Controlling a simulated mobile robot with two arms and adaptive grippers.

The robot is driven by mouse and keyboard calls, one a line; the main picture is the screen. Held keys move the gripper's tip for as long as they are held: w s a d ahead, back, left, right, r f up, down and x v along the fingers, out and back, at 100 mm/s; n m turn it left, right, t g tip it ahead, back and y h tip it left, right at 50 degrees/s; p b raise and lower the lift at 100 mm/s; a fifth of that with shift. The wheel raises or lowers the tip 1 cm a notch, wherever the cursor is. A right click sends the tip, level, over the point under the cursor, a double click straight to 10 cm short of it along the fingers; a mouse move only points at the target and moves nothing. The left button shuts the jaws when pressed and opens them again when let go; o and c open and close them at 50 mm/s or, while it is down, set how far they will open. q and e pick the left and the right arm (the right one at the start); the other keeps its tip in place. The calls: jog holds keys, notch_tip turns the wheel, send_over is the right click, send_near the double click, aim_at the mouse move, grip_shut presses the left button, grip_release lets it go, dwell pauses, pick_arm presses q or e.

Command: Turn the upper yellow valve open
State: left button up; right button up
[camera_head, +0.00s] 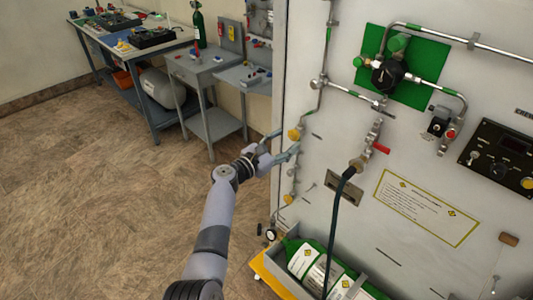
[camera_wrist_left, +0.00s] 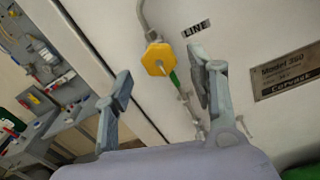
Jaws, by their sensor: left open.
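The upper yellow valve (camera_head: 294,135) is a small yellow knob on a pipe near the left edge of the white panel. In the left wrist view the yellow valve (camera_wrist_left: 157,59) shows as a hexagonal knob, beyond and between the two fingers. My left gripper (camera_head: 284,144) is open and empty, close to the panel at the upper valve; in the left wrist view its fingers (camera_wrist_left: 160,85) stand wide apart. I cannot tell whether a finger touches the valve. A lower yellow valve (camera_head: 289,198) sits below on the same pipe line. My right gripper is not in view.
The white panel (camera_head: 420,170) carries pipes, a black regulator (camera_head: 388,75), a red-handled valve (camera_head: 381,148) and a hanging black hose (camera_head: 335,230). Green-and-white cylinders (camera_head: 318,268) lie at its foot. A grey cart (camera_head: 207,66) and workbench (camera_head: 110,40) stand behind. The floor at left is clear.

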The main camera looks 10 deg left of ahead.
pick_arm(q)
jog(key=v, duration=0.9)
jog(key=s+a+f+m+g+y, duration=0.1)
jog(key=s+f+m+g+y, duration=0.15)
jog(key=s+f, duration=0.65)
jog(key=s+f+m+g+y, duration=0.2)
jog(key=f+m, duration=0.2)
jog(key=f, duration=1.1)
jog(key=s+a+f+m+g+y, duration=0.1)
jog(key=s+f+m+g+y, duration=0.15)
jog(key=s+f, duration=0.65)
jog(key=s+a+f+m+g+y, duration=0.1)
jog(key=s+a+f+m+g, duration=0.1)
jog(key=s+f+m, duration=0.5)
jog(key=s+a+f+m+g+y, duration=0.1)
jog(key=s+a+f+m+g, duration=0.15)
jog(key=s+f, duration=0.8)
jog(key=s+a+f+m, duration=0.1)
jog(key=s+m, duration=0.2)
jog(key=s, duration=0.3)
jog(key=s+a+f+m+g+y, duration=0.1)
jog(key=s+a+f+m, duration=0.1)
jog(key=s, duration=0.5)
jog(key=s+a+f+m+g, duration=0.1)
jog(key=s+a+f+m, duration=0.1)
jog(key=s+m, duration=0.3)
jog(key=shift+s+a+f+y, duration=0.25)
jog(key=shift+s+y, duration=0.05)
jog(key=shift+s, duration=0.9)
